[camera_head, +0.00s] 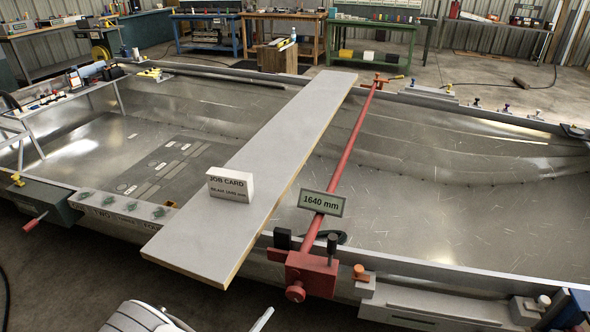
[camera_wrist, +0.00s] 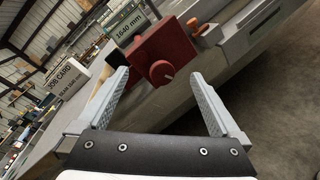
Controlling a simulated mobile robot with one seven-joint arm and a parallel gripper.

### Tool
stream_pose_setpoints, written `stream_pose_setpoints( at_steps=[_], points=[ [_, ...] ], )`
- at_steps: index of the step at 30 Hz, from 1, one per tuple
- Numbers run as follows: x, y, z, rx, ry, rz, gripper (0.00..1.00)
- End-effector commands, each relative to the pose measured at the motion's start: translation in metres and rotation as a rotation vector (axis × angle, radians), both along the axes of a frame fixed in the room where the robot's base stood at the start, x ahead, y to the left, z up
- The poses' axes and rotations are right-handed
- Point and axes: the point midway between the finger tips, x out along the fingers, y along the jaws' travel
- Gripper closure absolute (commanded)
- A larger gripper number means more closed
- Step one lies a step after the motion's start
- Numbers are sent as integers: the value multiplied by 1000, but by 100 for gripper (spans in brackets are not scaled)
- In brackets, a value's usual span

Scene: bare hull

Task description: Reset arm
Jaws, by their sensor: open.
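My gripper (camera_wrist: 160,74) is open and empty in the wrist view, its two grey fingers spread wide. Beyond the fingertips is the red clamp head (camera_wrist: 165,52) with its round knob; it looks apart from the fingers. In the head view only pale parts of my arm and gripper show at the bottom edge, mostly cut off. There the red clamp head (camera_head: 311,272) sits on the near hull rim, and its long red bar (camera_head: 350,142) runs across to the far rim.
A grey plank (camera_head: 285,150) spans the open metal hull (camera_head: 450,190) beside the bar. It carries a white job card (camera_head: 231,185). A green 1640 mm tag (camera_head: 323,203) is at the bar. An orange-topped fitting (camera_head: 361,277) stands right of the clamp. Workbenches line the back wall.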

Motion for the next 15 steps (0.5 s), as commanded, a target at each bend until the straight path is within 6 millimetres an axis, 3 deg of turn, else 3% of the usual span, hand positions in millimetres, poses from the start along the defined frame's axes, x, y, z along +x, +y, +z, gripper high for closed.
stream_pose_setpoints(
  at_steps=[1, 3, 15],
  points=[
    [7, -4, 23, 31, -3, -68, 0],
    [14, -12, 46, 64, 0, -157, 0],
    [25, -73, 170, 308, 53, -630, 0]
  ],
)
